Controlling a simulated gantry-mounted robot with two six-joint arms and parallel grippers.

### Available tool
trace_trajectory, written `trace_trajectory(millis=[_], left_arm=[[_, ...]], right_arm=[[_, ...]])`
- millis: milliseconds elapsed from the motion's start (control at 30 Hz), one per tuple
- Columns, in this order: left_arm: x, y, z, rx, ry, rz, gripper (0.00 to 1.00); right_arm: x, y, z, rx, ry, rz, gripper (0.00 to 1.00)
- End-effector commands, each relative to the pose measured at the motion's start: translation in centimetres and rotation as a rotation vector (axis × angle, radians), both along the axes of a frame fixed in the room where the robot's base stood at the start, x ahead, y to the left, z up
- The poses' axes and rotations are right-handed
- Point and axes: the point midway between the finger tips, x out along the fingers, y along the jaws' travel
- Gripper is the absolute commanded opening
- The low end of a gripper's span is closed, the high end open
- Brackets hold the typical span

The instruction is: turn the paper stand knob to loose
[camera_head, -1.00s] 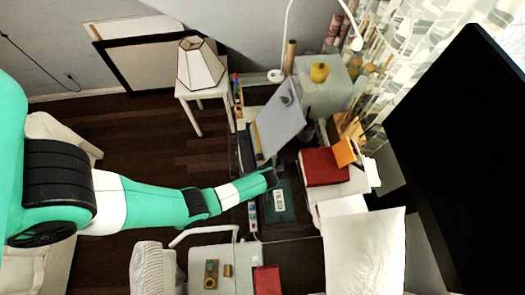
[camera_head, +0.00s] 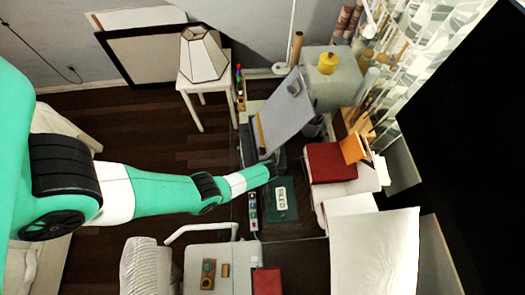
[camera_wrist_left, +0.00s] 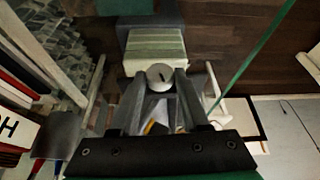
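The paper stand (camera_head: 287,108) is a tilted pale grey panel on the desk in the head view. My left gripper (camera_head: 272,167) is at the lower edge of the stand, above the dark glass desk. In the left wrist view, a round pale knob (camera_wrist_left: 159,77) with a short dark slot sits between the fingertips of my left gripper (camera_wrist_left: 160,82). The two dark fingers are spread to either side of the knob. I cannot tell whether they touch it. The knob is not distinguishable in the head view. My right gripper is out of view.
A green mat with a small sign (camera_head: 281,197) lies just below the gripper. A red book (camera_head: 328,163) is to its right, and a power strip (camera_head: 253,209) to its left. A white lamp (camera_head: 204,55) stands on a stool. The floor between stool and arm is clear.

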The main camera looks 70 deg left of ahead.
Motion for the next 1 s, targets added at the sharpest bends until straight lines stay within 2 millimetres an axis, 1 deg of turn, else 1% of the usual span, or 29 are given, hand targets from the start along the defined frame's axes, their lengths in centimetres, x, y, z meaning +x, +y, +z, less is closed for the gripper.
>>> trace_trajectory(millis=[33,167,200,233,400,567,767,1000], left_arm=[[0.0,0.0,0.0,0.000,0.000,0.000,0.34],[0.0,0.0,0.0,0.000,0.000,0.000,0.11],[0.0,0.0,0.0,0.000,0.000,0.000,0.04],[0.0,0.0,0.0,0.000,0.000,0.000,0.00],[0.0,0.0,0.0,0.000,-0.001,0.001,0.00],[-0.1,0.0,0.1,-0.004,-0.020,0.001,0.00],[-0.4,0.0,0.2,-0.017,-0.097,0.000,0.00],[-0.8,0.1,0.2,-0.045,-0.271,0.003,0.00]], right_arm=[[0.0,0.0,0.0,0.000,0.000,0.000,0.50],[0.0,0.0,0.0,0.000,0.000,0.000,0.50],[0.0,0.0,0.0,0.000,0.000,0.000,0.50],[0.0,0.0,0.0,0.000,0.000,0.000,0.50],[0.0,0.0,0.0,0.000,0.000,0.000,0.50],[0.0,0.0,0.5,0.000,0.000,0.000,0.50],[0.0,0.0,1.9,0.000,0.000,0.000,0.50],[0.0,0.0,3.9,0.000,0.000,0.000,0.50]])
